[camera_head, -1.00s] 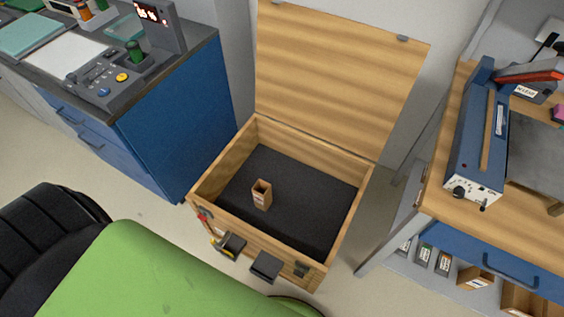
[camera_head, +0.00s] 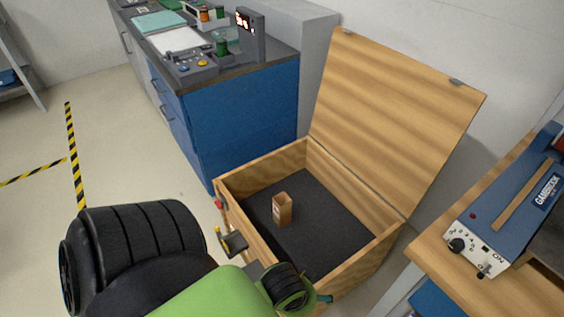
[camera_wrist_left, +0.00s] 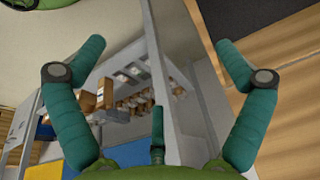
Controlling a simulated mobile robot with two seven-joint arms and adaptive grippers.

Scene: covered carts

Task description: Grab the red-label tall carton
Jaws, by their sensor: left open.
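A small brown open-topped carton (camera_head: 282,209) stands upright on the dark floor of an open wooden chest (camera_head: 262,166) in the head view. A pale label shows low on its front; I cannot make out any red on it. My left gripper (camera_wrist_left: 160,46) shows in the left wrist view with its green fingers spread and nothing between them. In the head view my green and black left arm covers the chest's near corner, and the gripper is mostly hidden. The carton in the chest cannot be picked out in the wrist view. My right gripper is not in view.
The chest's lid (camera_head: 395,115) stands raised at the back. A blue cabinet (camera_head: 240,125) is to the left, and a wooden bench with a blue machine (camera_head: 510,215) is to the right. The wrist view shows a shelf of several small cartons (camera_wrist_left: 125,95).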

